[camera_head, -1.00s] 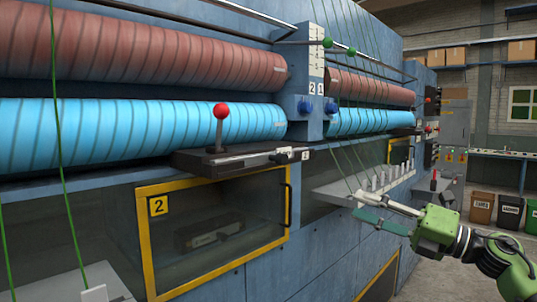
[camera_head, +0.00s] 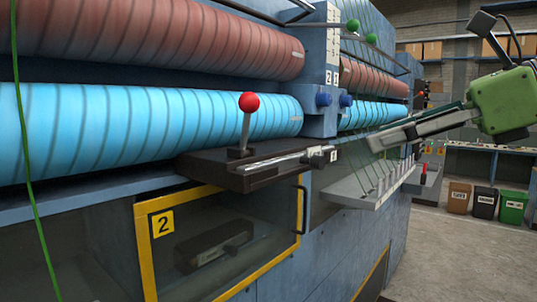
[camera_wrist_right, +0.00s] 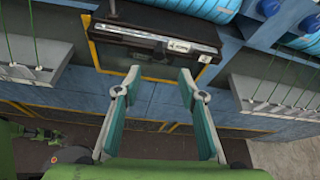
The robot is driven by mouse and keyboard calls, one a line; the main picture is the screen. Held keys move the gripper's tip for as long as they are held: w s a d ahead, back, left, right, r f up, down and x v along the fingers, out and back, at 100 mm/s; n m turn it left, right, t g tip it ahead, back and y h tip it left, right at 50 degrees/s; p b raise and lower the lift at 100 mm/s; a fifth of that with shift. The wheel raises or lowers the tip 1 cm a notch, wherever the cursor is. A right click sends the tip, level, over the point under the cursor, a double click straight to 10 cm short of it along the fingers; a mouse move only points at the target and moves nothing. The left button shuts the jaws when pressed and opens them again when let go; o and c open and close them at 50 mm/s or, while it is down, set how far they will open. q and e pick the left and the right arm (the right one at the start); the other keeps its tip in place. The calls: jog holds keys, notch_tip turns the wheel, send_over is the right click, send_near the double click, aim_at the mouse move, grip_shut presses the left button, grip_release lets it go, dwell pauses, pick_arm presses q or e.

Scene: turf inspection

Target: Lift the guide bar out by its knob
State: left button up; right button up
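A dark ledge block (camera_head: 215,172) juts from the machine front below the blue roller. A lever with a red ball knob (camera_head: 249,102) stands upright on it. The block and silver bar (camera_wrist_right: 160,40) also show in the right wrist view. My right gripper (camera_head: 384,137) is open and empty, right of the block and apart from it. In the wrist view its spread fingers (camera_wrist_right: 158,80) point toward the block.
A yellow-framed window marked 2 (camera_head: 140,245) with a black handle (camera_head: 301,208) is below the block. A pale shelf with several upright pins (camera_head: 375,188) stands right of it. Green strands hang nearby. Bins (camera_head: 485,203) are far right; the floor between is clear.

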aim_at(322, 159)
jog(key=p+x, duration=0.6)
jog(key=x, duration=0.5)
jog(key=shift+w+a+f, duration=0.15)
jog(key=shift+a+f, duration=0.05)
jog(key=shift+a, duration=0.05)
jog(key=shift+w+a+f, duration=0.15)
jog(key=shift+a, duration=0.05)
jog(key=shift+f, duration=0.1)
pick_arm(q)
notch_tip(322, 159, up, 6)
jog(key=d, duration=0.1)
jog(key=shift+s+d, duration=0.25)
jog(key=shift+s, duration=0.05)
pick_arm(e)
jog(key=shift+d, duration=0.1)
grip_shut()
